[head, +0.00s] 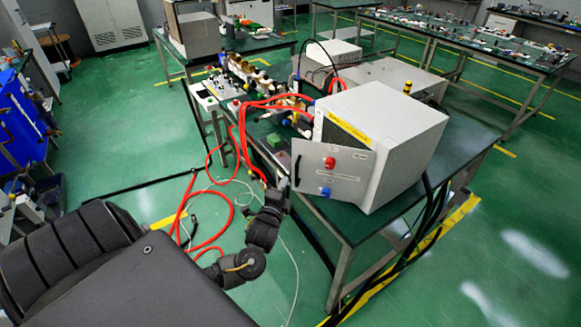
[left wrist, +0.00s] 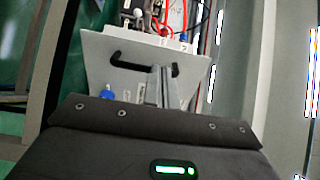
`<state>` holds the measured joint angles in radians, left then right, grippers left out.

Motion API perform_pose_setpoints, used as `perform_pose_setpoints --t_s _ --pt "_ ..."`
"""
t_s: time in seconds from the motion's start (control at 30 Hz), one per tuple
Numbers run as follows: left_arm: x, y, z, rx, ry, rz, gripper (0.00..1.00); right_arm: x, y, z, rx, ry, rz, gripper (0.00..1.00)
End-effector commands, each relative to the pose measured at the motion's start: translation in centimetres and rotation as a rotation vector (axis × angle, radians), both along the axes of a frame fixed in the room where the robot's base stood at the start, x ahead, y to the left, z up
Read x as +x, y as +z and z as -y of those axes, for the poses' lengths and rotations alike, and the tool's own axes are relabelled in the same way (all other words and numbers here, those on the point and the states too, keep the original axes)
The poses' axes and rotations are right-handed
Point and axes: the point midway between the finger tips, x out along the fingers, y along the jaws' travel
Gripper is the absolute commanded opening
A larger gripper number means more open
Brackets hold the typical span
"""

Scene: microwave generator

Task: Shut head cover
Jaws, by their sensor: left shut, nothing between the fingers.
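The head cover (head: 330,172) is a light grey panel with a red knob, a blue knob and a black handle (head: 297,169) near its left edge. It stands swung out at an angle from the front of the grey generator box (head: 400,130). My left gripper (head: 284,186) is just left of the cover, close to the handle. In the left wrist view the shut fingers (left wrist: 160,72) are empty and overlap the right part of the black handle (left wrist: 130,64) on the cover (left wrist: 98,55). Whether they touch it, I cannot tell. My right gripper is out of view.
The box stands on a green-topped table (head: 405,212) with metal legs. Red hoses (head: 240,140) run from behind the cover down to the floor near my left arm. Black cables (head: 428,210) hang at the table's right side. The green floor at the left is mostly free.

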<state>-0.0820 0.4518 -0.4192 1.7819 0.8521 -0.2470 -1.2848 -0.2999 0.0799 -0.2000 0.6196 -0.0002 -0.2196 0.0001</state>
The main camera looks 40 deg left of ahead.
Motion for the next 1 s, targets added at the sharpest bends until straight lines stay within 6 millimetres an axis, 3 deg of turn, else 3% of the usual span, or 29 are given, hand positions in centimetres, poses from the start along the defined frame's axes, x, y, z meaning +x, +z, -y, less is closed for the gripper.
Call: perform_pose_setpoints --t_s 0.2,0.4,1.0 --pt "4.1 0.3 -1.8 0.001 0.002 0.001 0.00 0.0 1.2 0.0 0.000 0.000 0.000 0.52" --pt "6.4 0.2 -2.8 0.000 0.001 -0.001 0.00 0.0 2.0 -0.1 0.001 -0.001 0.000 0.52" --pt "7.5 -0.1 -3.1 -0.002 -0.007 0.000 0.00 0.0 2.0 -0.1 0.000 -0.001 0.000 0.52"
